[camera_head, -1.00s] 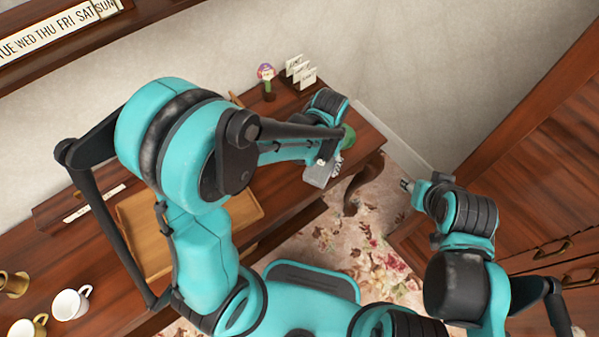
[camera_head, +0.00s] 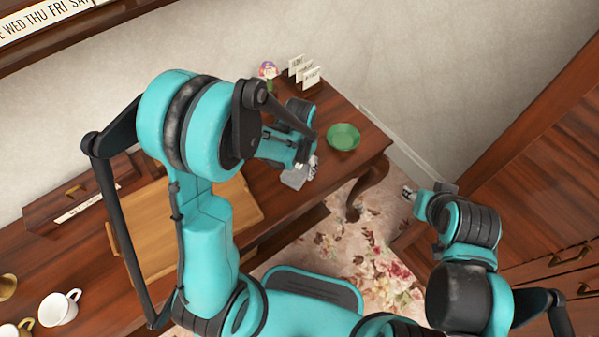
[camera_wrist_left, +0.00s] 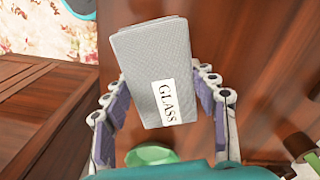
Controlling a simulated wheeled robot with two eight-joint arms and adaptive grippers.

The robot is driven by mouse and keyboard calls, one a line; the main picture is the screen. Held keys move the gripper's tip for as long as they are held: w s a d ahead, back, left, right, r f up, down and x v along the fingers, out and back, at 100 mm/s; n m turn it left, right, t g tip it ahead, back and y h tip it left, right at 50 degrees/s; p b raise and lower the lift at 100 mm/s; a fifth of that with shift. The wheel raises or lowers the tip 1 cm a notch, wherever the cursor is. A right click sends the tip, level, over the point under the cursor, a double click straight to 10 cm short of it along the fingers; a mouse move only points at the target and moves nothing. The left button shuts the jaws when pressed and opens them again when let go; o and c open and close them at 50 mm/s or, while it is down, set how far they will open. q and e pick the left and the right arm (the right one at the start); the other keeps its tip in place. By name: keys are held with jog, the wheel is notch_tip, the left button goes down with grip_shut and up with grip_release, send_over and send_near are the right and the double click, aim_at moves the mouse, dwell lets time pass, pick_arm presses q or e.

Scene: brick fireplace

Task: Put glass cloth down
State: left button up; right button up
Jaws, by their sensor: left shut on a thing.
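The glass cloth (camera_wrist_left: 150,60) is a folded grey cloth with a white label reading GLASS. It sits between the two fingers of my left gripper (camera_wrist_left: 163,100) in the left wrist view, with dark wood behind it. In the head view the cloth (camera_head: 295,179) is a small grey patch at the front edge of the wooden table (camera_head: 290,212). My left gripper (camera_head: 308,168) is shut on it, left of a green dish. I cannot tell whether the cloth touches the table. My right gripper (camera_head: 408,192) is over the floor at the right, too small to read.
The green dish (camera_head: 343,137) stands near the table's right end. A figurine (camera_head: 268,71) and small cards (camera_head: 304,70) stand at the back. A wooden tray (camera_head: 150,245) and a white mug (camera_head: 58,307) are at the left. A wooden cabinet (camera_head: 545,170) is at the right.

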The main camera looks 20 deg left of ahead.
pick_arm(q)
notch_tip(320, 180, down, 3)
jog(key=shift+r+b, duration=0.15)
jog(key=shift+b, duration=0.25)
jog(key=o, duration=1.2)
